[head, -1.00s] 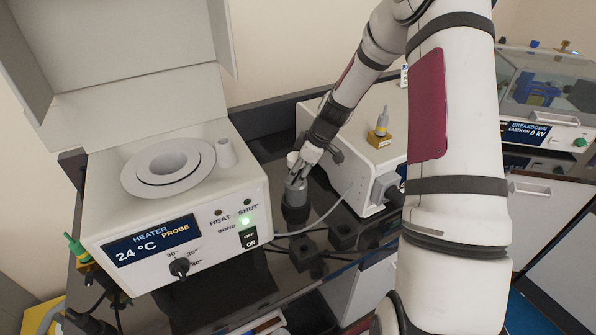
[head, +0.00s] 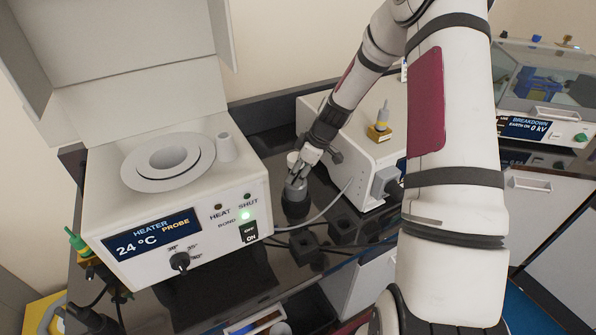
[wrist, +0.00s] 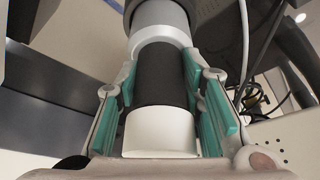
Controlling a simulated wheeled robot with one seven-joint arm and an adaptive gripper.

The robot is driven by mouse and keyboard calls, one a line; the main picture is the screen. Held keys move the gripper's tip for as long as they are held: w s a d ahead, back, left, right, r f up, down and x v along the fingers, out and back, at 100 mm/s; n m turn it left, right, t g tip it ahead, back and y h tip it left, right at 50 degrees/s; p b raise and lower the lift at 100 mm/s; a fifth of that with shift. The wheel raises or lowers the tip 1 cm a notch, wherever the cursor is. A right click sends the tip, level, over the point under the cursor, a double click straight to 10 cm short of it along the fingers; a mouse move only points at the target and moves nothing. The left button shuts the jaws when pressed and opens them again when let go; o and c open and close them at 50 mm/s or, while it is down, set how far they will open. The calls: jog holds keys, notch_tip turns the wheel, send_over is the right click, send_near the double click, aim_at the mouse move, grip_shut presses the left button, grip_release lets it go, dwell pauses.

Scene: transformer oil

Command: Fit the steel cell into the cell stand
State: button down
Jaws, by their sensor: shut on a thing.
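The steel cell (wrist: 160,133), a cylinder with pale ends and a black middle band, is upright between the teal finger pads of my gripper (wrist: 165,85) in the wrist view. My gripper (head: 299,172) is shut on it. In the head view, the cell's pale top (head: 293,158) shows beside the fingers. The dark round cell stand (head: 296,207) is directly below the gripper on the black bench. The cell's far end meets a grey ring and a dark body in the wrist view. I cannot tell how deep it sits in the stand.
The white heater (head: 180,215) with its raised lid stands close on the left. A grey cable (head: 325,212) and dark blocks (head: 303,241) lie in front of the stand.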

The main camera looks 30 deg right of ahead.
jog(key=c, duration=1)
grip_release()
jog(key=v, duration=1.2)
